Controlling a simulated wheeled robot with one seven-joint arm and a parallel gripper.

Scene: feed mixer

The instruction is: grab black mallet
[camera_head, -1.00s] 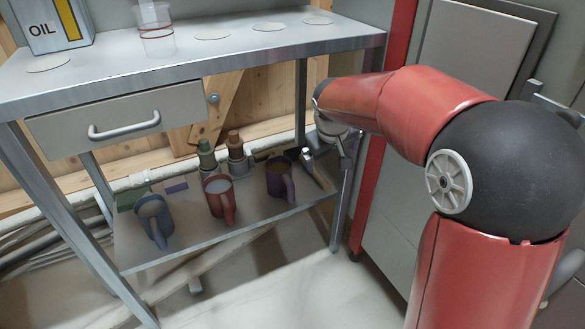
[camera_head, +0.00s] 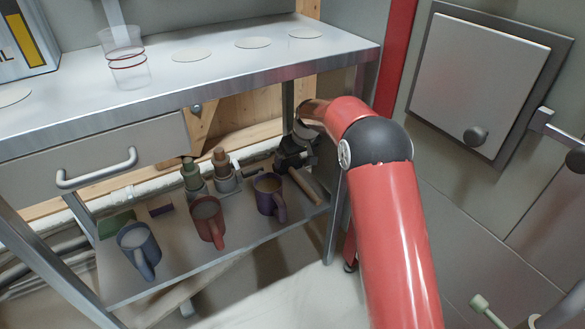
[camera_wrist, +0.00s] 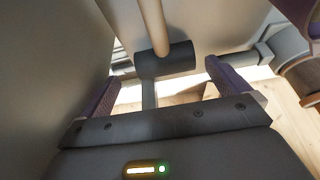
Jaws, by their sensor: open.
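The black mallet has a dark cylindrical head and a pale wooden handle. In the head view its handle (camera_head: 305,187) lies at the right end of the lower shelf (camera_head: 240,235), and my gripper partly covers the head end. In the wrist view the mallet head (camera_wrist: 166,62) is ahead of my gripper (camera_wrist: 162,78), around the gap between the fingertips, with the handle running up the picture. My gripper's two purple-lined fingers are apart with nothing clamped. I cannot tell whether the head is between the tips or just beyond them.
A purple mug (camera_head: 268,196), a red mug (camera_head: 207,222) and a blue mug (camera_head: 138,248) stand left of the mallet. Green (camera_head: 193,176) and brown (camera_head: 224,172) bottle-like items stand behind them. The tabletop (camera_head: 220,68) overhangs the shelf, and a table leg is close to my arm.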

